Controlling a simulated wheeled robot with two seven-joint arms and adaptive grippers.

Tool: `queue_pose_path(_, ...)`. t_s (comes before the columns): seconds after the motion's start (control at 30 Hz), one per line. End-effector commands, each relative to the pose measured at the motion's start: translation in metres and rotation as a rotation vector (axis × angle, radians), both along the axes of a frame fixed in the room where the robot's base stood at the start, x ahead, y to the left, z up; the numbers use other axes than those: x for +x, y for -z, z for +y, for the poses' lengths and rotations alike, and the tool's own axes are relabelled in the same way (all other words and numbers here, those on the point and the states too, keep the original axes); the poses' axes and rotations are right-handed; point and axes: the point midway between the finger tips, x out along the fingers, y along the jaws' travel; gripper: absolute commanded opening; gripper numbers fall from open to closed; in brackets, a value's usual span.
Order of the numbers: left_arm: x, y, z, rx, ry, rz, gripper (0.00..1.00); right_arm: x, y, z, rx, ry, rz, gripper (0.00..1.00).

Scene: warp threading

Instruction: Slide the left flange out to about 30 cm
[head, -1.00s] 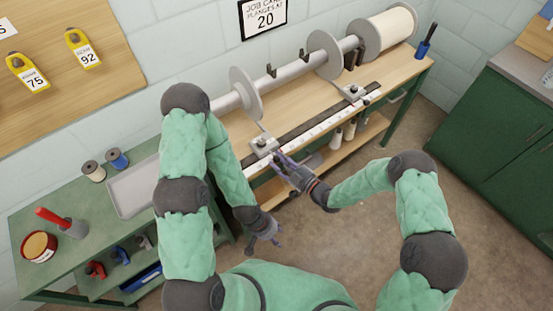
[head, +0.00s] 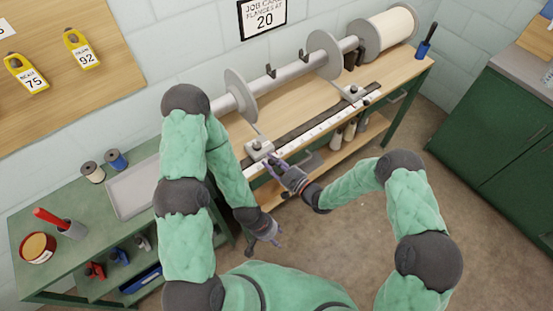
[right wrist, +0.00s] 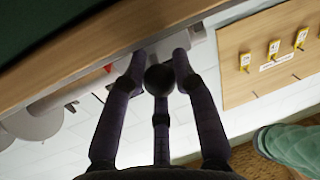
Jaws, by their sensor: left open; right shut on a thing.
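The left flange (head: 241,93) is a pale grey disc on the horizontal grey bar. An arm runs down from it to a small metal carriage block (head: 259,148) at the left end of the ruled rail (head: 317,128). My right gripper (head: 276,168) is shut on the front of that block; the fingers partly hide the contact. In the right wrist view its fingers (right wrist: 162,55) close around the grip point, with a dark round part between them. The right flange (head: 323,55) stands farther along the bar. My left gripper (head: 275,240) is open and empty, below and clear of the bench.
A white roll (head: 390,33) sits at the bar's right end. A wall card (head: 263,18) reads "flanges at 20". A green side bench at left holds a grey tray (head: 133,188), spools and a red-handled tool. The floor in front is clear.

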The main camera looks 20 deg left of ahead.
Motion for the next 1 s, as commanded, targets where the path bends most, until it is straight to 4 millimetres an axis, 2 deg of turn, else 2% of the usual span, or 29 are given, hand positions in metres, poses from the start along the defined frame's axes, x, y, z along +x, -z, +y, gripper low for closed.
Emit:
queue_pose_path(0.03, 0.0, 0.001, 0.0, 0.0, 0.0, 0.0, 0.48, -0.017, -0.001, 0.013, 0.004, -0.019, -0.001, 0.0)
queue_pose_path(0.1, 0.0, 0.002, 0.0, 0.0, 0.0, 0.0, 0.48, -0.031, -0.002, 0.025, 0.003, -0.02, -0.003, 0.0)
queue_pose_path(0.3, 0.0, 0.004, 0.0, 0.0, 0.0, 0.0, 0.48, -0.058, -0.003, 0.046, 0.004, -0.013, -0.006, 0.0)
queue_pose_path(0.43, 0.0, 0.004, 0.0, 0.0, 0.0, 0.0, 0.48, -0.064, -0.003, 0.051, 0.004, -0.007, -0.007, 0.0)
queue_pose_path(0.73, 0.0, 0.004, 0.0, 0.0, 0.0, 0.0, 0.48, -0.064, -0.005, 0.051, 0.007, -0.006, -0.009, 0.0)
queue_pose_path(0.77, 0.0, 0.004, 0.0, 0.0, 0.0, 0.0, 0.48, -0.064, -0.005, 0.051, 0.007, -0.006, -0.009, 0.33)
queue_pose_path(0.8, 0.0, 0.004, 0.0, 0.0, 0.0, 0.0, 0.48, -0.064, -0.005, 0.051, 0.007, -0.006, -0.009, 0.38)
queue_pose_path(1.0, 0.0, 0.004, 0.0, 0.0, 0.0, 0.0, 0.48, -0.065, -0.003, 0.051, 0.004, -0.007, -0.005, 0.38)
